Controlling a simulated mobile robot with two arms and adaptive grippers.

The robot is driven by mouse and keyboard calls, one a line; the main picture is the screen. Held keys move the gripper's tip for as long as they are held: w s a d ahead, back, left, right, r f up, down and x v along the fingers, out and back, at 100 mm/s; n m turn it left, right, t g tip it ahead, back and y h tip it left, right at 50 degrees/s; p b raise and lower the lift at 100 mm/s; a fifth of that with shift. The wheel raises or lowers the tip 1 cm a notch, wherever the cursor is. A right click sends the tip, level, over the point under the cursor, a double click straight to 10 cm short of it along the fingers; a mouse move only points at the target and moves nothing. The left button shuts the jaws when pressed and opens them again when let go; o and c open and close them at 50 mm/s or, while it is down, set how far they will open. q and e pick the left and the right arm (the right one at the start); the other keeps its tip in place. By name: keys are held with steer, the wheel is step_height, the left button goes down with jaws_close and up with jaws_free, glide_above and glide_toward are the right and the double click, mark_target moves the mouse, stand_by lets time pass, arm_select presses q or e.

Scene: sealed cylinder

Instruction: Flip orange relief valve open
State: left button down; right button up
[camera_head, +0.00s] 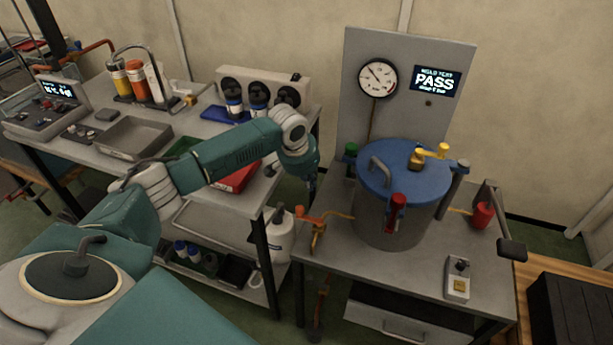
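The orange relief valve (311,213) sits at the left edge of the right-hand bench, on a thin yellow-orange pipe that runs to the sealed cylinder (388,222). Its orange handle lies roughly level and points left; a brownish part hangs below it. The cylinder is grey with a blue lid (405,175). My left arm reaches in from the left, and my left gripper (312,187) points down just above the orange handle, apart from it as far as I can see. Its fingers are small, dark and partly hidden by my wrist, so their opening is unclear. My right gripper is not in view.
A gauge (377,77) and a screen reading PASS (443,81) are on the panel behind. A red clamp (396,213) stands at the cylinder's front. A small switch box (457,277) sits on the bench at right. A shelved cart (225,205) stands close at left.

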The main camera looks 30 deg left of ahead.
arm_select(q)
steer(key=s+f+p, duration=0.1)
steer(key=s+f, duration=0.1)
steer(key=f, duration=0.1)
steer(key=shift+s+f+p, duration=0.2)
steer(key=shift+s+p, duration=0.2)
stand_by(0.4)
